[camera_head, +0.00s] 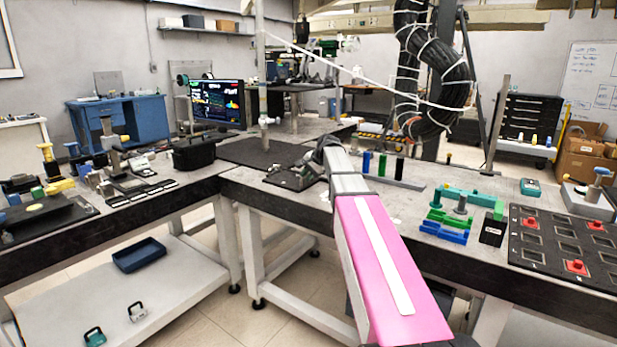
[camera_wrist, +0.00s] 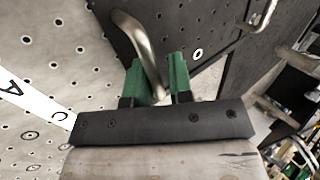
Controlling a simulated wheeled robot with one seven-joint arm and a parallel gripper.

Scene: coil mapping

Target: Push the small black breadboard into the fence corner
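The small black breadboard (camera_wrist: 215,22) fills the top middle of the wrist view. It is a dark plate with holes and a bent metal handle (camera_wrist: 136,38); a second metal handle (camera_wrist: 262,14) shows at upper right. In the head view a dark plate (camera_head: 284,180), seemingly this breadboard, lies partly hidden by my arm. My gripper (camera_wrist: 163,72) has two green fingers, one on each side of the first handle, and appears closed on it. I cannot make out the fence corner clearly.
A low grey rail (camera_head: 405,184) with coloured blocks stands right of my arm. A large dark mat (camera_head: 262,152) lies behind on the left. Green and blue parts (camera_head: 445,228) and a black slotted tray (camera_head: 560,250) occupy the right. A lettered white strip (camera_wrist: 35,100) lies on the perforated tabletop.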

